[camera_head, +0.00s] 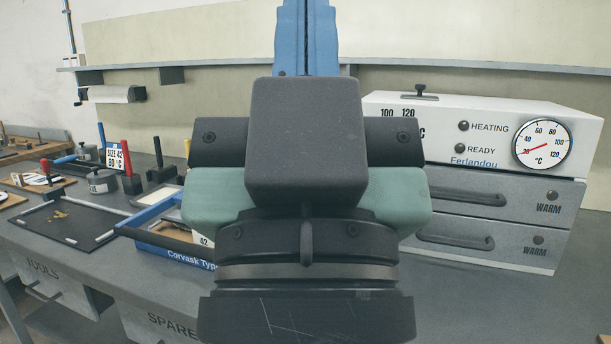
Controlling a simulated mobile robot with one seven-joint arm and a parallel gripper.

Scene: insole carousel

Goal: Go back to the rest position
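A green pad (398,205) sticks out on both sides behind the block. A blue upright part (306,40) rises behind it.
A white heating unit (420,150) with a dial (543,143) and two shut grey drawers stands on the right. On the grey bench (110,265) at left lie a blue-framed tray (160,238), a dark mat (68,222), weights and clamps. A shelf (480,66) runs along the wall.

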